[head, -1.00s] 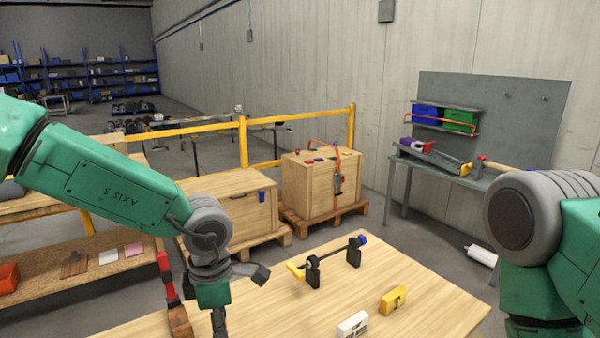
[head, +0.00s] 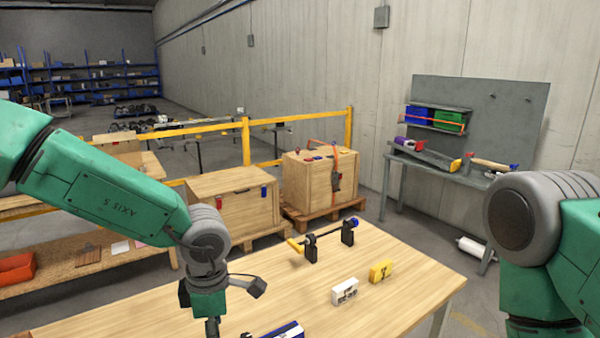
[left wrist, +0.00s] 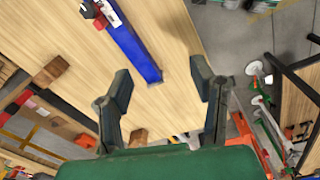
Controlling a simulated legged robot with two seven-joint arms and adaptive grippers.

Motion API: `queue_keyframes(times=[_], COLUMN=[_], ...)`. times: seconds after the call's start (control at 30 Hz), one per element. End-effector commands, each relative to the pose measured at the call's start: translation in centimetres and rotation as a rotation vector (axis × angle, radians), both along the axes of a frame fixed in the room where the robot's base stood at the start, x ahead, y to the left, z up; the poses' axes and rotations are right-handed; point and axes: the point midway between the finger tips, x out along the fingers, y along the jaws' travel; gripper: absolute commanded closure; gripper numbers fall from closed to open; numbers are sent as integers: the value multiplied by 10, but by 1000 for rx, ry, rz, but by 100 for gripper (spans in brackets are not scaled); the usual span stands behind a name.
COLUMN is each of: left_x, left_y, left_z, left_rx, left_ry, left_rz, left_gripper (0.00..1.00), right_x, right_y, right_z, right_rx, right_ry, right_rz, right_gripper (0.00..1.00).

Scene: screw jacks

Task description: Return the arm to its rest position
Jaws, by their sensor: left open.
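My left arm comes in from the left in the head view, and its wrist hangs over the near part of the wooden table (head: 400,265). My left gripper (left wrist: 160,75) shows two spread, empty fingers in the left wrist view. In that view a long blue bar-shaped object (left wrist: 130,45) with a white and red end lies on the wood beyond the fingers, apart from them. A blue object (head: 285,331) is partly cut off at the bottom of the head view. My right arm shows at the right edge; its gripper is out of view.
On the table stand a black stand with a rod and yellow handle (head: 311,248), a white block (head: 344,291) and a yellow block (head: 381,271). Wooden crates (head: 235,205) and a yellow rail (head: 246,140) are behind. A grey workbench (head: 450,170) stands right.

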Motion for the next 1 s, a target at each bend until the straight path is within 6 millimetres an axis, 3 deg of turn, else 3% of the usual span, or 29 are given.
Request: queue_keyframes(times=[0.27, 0.57, 0.77, 1.0], left_x=[-12, -44, -97, -194], left_y=[34, 85, 120, 136], left_z=[-44, -105, -161, -201], left_rx=[134, 307, 378, 258], left_ry=[-29, -61, -53, -9], left_rz=[-154, -482, -917, -1426], left_gripper=[49, 49, 49, 49], right_x=[1, 0, 0, 0], right_y=[0, 0, 0, 0], right_z=[0, 0, 0, 0], right_rx=[0, 0, 0, 0], right_ry=[-2, -1, -1, -1], right_rz=[0, 0, 0, 0], right_gripper=[60, 60, 60, 60])
